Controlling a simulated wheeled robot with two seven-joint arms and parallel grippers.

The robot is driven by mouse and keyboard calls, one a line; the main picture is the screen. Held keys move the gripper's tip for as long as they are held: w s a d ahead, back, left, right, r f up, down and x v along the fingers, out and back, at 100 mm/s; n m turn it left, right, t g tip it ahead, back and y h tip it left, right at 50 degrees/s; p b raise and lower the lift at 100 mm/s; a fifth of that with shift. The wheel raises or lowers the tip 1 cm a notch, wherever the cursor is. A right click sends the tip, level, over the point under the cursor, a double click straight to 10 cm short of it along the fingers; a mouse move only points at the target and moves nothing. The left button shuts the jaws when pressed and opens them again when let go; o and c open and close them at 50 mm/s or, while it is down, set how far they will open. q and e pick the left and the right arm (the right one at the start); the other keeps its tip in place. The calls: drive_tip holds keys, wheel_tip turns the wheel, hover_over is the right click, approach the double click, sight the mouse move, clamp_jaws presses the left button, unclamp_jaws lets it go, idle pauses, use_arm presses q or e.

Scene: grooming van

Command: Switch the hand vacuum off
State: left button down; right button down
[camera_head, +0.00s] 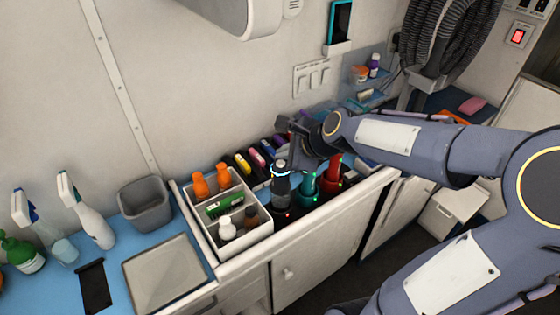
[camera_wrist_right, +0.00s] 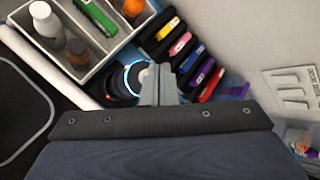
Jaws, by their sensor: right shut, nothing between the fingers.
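A dark upright device with a glowing pale-blue ring (camera_head: 281,186) stands in a row on the counter; it looks like the hand vacuum, though no label is readable. In the right wrist view its round dark top and lit blue ring (camera_wrist_right: 120,82) show just left of the fingers. My right gripper (camera_head: 292,157) is shut and empty, close above and beside the device's top. Its closed grey fingers show in the wrist view (camera_wrist_right: 159,78); I cannot tell whether they touch the device. Any switch is hidden or too small to make out. My left gripper is not in view.
A teal device (camera_head: 307,188) and a red device (camera_head: 332,172) stand right of the dark one, close together. A white divided caddy (camera_head: 262,236) with bottles is on the left. Coloured clippers (camera_wrist_right: 183,44) lie behind. The wall has a switch plate (camera_head: 312,76).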

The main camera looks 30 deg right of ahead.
drive_tip(key=shift+f, duration=0.1)
idle(0.5)
drive_tip(key=shift+f+b, duration=0.3)
drive_tip(key=shift+f, duration=0.25)
idle(0.4)
drive_tip(key=shift+r+p, duration=0.65)
wheel_tip(320, 180, up, 6)
drive_tip(key=p, duration=0.6)
